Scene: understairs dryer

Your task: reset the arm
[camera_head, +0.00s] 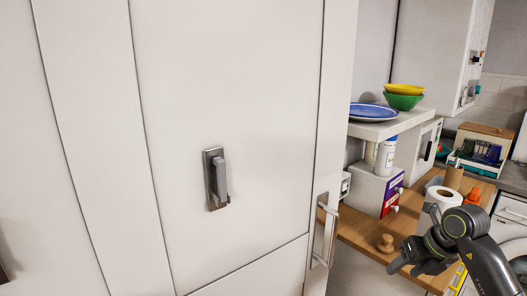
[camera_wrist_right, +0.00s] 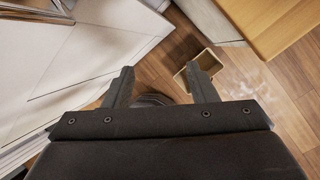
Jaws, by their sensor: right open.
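My right gripper (camera_head: 413,258) is at the lower right of the head view, in front of the wooden counter. In the right wrist view my right gripper (camera_wrist_right: 163,80) has its two fingers spread apart with nothing between them. It points down toward the wooden floor, clear of the things around it. My left gripper is in neither view.
A large white door (camera_head: 230,100) with a metal handle (camera_head: 216,179) fills the left and middle. The wooden counter (camera_head: 358,232) holds a paper roll (camera_head: 444,197) and a wooden knob-like piece (camera_head: 385,243). Bowls (camera_head: 404,97) and a blue plate (camera_head: 373,112) sit on a shelf. A small open box (camera_wrist_right: 199,72) lies on the floor.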

